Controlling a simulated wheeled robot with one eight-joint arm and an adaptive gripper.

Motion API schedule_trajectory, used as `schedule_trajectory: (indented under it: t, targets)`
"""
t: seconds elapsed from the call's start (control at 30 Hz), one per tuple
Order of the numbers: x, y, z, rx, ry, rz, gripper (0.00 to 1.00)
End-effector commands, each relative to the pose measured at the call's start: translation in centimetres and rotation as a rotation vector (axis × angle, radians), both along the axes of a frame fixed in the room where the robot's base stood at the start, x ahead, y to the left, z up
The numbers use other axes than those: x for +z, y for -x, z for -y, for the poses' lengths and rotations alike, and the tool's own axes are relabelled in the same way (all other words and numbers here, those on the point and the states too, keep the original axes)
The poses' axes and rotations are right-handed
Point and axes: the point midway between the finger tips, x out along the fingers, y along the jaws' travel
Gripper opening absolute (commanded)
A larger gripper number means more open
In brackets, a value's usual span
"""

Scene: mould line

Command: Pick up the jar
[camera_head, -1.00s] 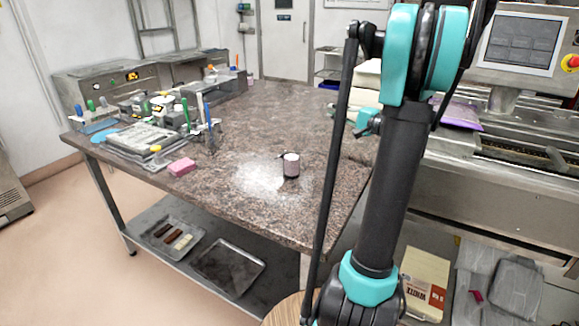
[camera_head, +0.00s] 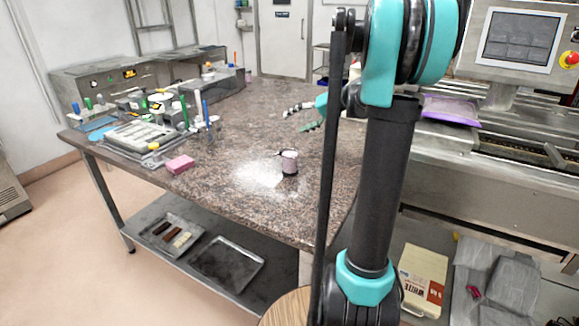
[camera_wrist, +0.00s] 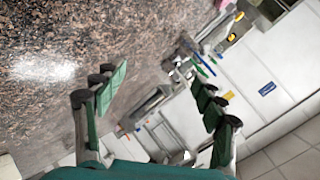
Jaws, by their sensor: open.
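The jar (camera_head: 289,162) is small, pinkish and dark-bottomed. It stands upright on the speckled stone-topped table (camera_head: 235,205), beside a bright white patch, in the head view. I cannot make it out in the wrist view. My gripper (camera_head: 299,117) is above the table, beyond and above the jar in the picture and apart from it. Its green-padded fingers are spread wide and empty in the wrist view (camera_wrist: 158,100).
A pink block (camera_head: 180,164) lies left of the jar. A mould tray (camera_head: 140,138), bottles and pens crowd the table's left end. A steel machine with a screen (camera_head: 518,40) stands at the right. The table around the jar is mostly clear.

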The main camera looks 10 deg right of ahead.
Motion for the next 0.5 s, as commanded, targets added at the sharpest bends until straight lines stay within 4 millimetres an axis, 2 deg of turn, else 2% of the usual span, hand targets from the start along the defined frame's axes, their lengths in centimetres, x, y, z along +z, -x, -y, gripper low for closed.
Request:
schedule_trajectory:
  t: [0.03,0.2,0.4,0.5]
  targets:
    - [0.0,0.7,-2.0,0.103,0.114,0.002,0.73]
    - [0.4,3.8,-5.0,0.465,0.500,0.020,0.73]
    - [3.4,7.5,-5.5,0.861,0.861,0.031,0.73]
    - [5.0,8.6,-5.2,0.994,0.972,0.029,0.73]
